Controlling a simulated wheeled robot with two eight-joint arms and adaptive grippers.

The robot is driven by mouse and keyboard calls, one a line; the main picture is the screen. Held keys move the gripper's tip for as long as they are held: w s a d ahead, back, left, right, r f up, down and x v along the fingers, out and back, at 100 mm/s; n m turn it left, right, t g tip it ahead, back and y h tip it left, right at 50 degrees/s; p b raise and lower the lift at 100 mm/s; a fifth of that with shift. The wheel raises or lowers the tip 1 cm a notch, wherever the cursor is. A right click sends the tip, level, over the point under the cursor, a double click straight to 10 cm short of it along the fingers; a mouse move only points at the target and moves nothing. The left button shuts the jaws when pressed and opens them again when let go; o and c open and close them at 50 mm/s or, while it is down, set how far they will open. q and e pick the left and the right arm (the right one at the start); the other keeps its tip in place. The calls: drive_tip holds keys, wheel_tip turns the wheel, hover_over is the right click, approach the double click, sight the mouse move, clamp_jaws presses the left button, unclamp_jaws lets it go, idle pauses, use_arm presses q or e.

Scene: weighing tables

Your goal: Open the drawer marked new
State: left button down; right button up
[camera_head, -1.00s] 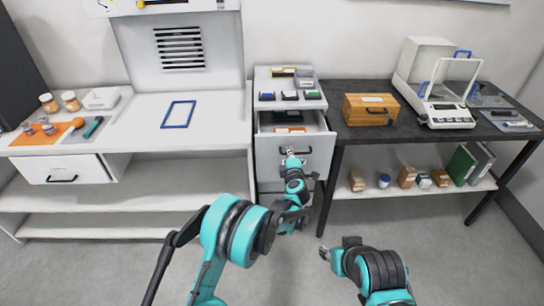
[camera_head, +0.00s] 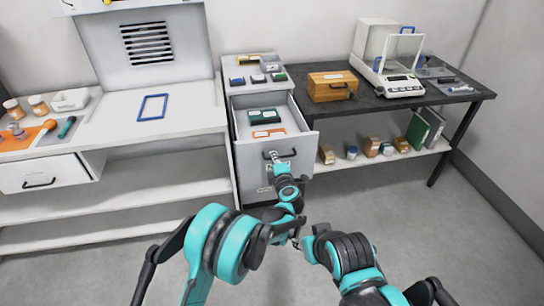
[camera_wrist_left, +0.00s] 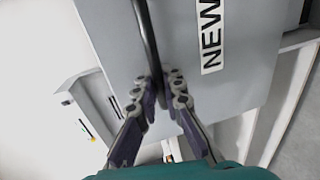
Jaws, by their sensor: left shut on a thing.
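The drawer marked NEW (camera_head: 248,156) is the top drawer of the white cabinet between the tables. It stands pulled out, with its inside showing. Its front with the NEW label (camera_wrist_left: 211,35) fills much of the left wrist view. My left gripper (camera_head: 279,161) is at the drawer front, shut on the black bar handle (camera_wrist_left: 148,38); the fingers (camera_wrist_left: 163,90) close around the bar. My right gripper (camera_head: 300,243) is low in front of the cabinet, apart from it, partly hidden by my left arm; its jaws are too small to read.
Inside the drawer lie green boxes (camera_head: 264,117) and an orange-edged item (camera_head: 268,133). Small boxes stand on the cabinet top. A wooden box (camera_head: 332,87) and a balance (camera_head: 388,75) stand on the dark table at right. The floor before the cabinet holds my arms.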

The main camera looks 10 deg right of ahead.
idle(0.3)
use_arm(q)
drive_tip(key=c, duration=1.9)
unclamp_jaws()
